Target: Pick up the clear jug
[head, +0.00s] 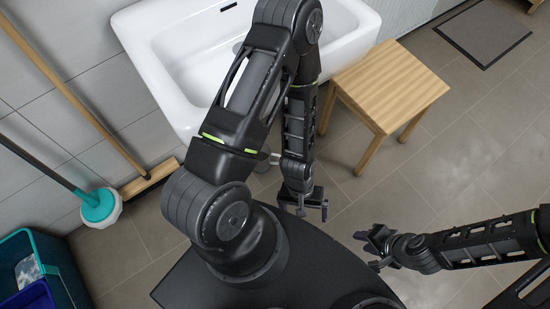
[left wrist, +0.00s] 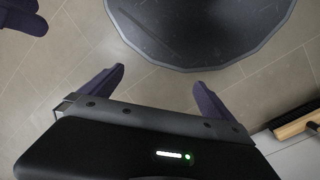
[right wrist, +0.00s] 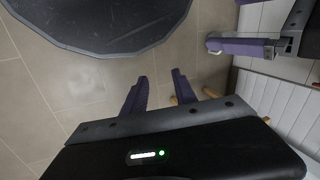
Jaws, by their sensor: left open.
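I cannot make out a clear jug in any view. My left gripper (head: 312,208) hangs beside my base in the head view; in the left wrist view its fingers (left wrist: 160,80) are wide apart with nothing between them. My right gripper (head: 372,250) is at the lower right of the head view, beside my base. In the right wrist view its fingers (right wrist: 160,78) stand partly apart, with only floor between them.
A white sink (head: 180,60) is on the wall, partly hidden by my left arm. A wooden stool (head: 390,85) stands right of it. A broom (head: 150,180), a teal-headed mop (head: 100,207) and a teal bin (head: 62,262) with whitish contents are at left. A grey mat (head: 485,30) lies far right.

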